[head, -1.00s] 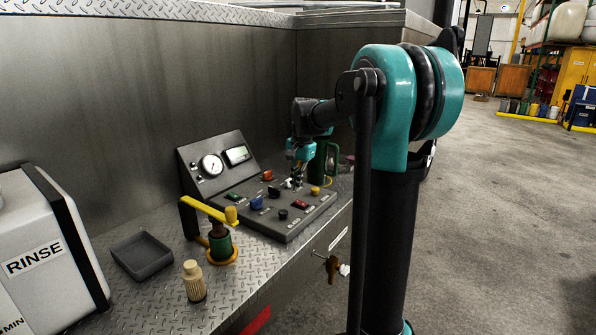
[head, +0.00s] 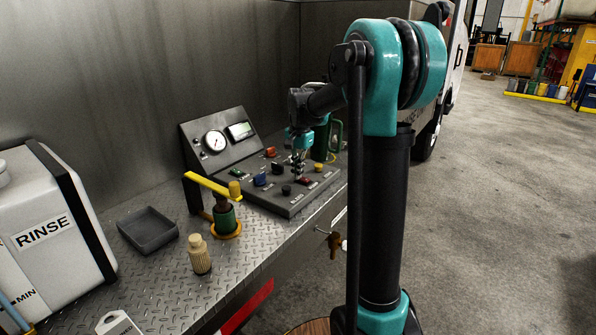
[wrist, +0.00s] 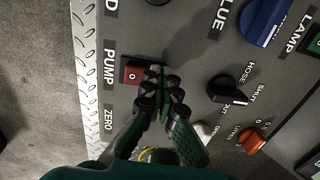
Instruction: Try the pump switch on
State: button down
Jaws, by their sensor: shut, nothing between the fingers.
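The pump switch is a small red rocker on the grey control panel (head: 285,207), beside the printed word PUMP. In the wrist view the switch (wrist: 132,74) shows a white "0" at its visible end; its other end is hidden behind my fingertips. In the head view it shows as a small red patch (head: 306,181) just by the fingers. My gripper (wrist: 157,80) is shut and empty, its tips over or right beside the switch. I cannot tell whether they touch it. In the head view my gripper (head: 298,177) points down at the panel.
A blue knob (wrist: 265,20), a black hose knob (wrist: 225,90) and an orange knob (wrist: 251,141) are near the gripper. A yellow-handled valve (head: 222,215), grey tray (head: 150,247) and RINSE container (head: 50,220) stand left. A green-handled object stands behind the gripper.

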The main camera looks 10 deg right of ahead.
aim_at(296, 181)
dwell(0.3)
jog(key=shift+s+d+r, duration=0.25)
jog(key=shift+s+d, duration=0.25)
jog(key=shift+s, duration=0.05)
jog(key=shift+r, duration=0.1)
notch_tip(296, 181, up, 14)
jog(key=w+a, duration=0.1)
jog(key=shift+w+a, duration=0.2)
dwell(0.3)
jog(key=shift+f, duration=0.2)
